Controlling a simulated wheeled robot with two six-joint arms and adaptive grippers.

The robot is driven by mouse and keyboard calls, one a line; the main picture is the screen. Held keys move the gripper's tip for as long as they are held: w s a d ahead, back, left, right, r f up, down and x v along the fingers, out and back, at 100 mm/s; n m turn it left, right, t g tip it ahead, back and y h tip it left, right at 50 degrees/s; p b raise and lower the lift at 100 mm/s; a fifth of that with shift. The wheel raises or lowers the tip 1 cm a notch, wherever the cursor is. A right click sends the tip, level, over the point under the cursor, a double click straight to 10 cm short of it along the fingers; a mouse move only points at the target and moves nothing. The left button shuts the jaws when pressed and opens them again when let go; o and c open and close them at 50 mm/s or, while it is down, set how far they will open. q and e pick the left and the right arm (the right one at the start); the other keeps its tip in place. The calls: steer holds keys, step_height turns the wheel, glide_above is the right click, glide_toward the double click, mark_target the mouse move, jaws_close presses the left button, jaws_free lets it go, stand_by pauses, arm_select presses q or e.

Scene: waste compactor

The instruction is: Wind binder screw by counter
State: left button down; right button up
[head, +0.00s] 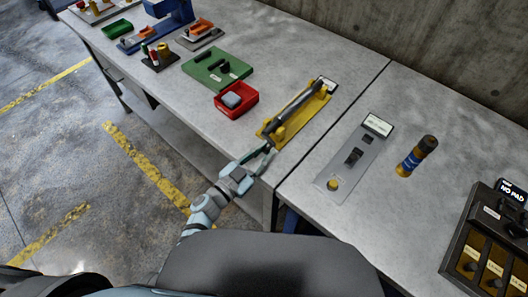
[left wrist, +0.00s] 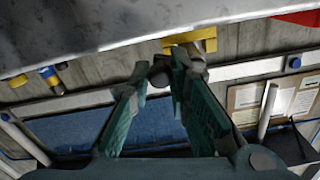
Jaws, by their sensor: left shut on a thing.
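The binder screw device has a yellow base (head: 312,113) with a long dark screw (head: 297,104) lying along it, on the left table near the seam. A small white-faced counter (head: 326,85) sits at its far end; its reading is too small to make out. My left gripper (head: 267,150) is at the near end of the device, by the table's front edge. In the left wrist view its fingers (left wrist: 161,70) are closed on a dark round knob (left wrist: 160,77), with a yellow part (left wrist: 203,38) of the device just behind. My right gripper is out of view.
A red tray (head: 236,101) with a grey block and a green board (head: 216,69) lie to the left. A grey plate with a label (head: 345,163), a dark-and-yellow cylinder (head: 417,156) and a black box (head: 492,235) are on the right table. Bare tabletop lies between them.

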arm_select(q)
steer(key=shift+w+a+f+m+b, duration=0.15)
steer(key=shift+f+m+b, duration=0.2)
steer(key=shift+m, duration=0.75)
steer(key=shift+w+a+f+m+b, duration=0.15)
steer(key=shift+f+m+b, duration=0.2)
steer(key=shift+m, duration=0.75)
steer(key=shift+f, duration=0.1)
steer(key=c, duration=1.5)
jaws_free()
steer(key=shift+a, duration=0.1)
steer(key=v, duration=1.2)
steer(key=shift+s, duration=0.1)
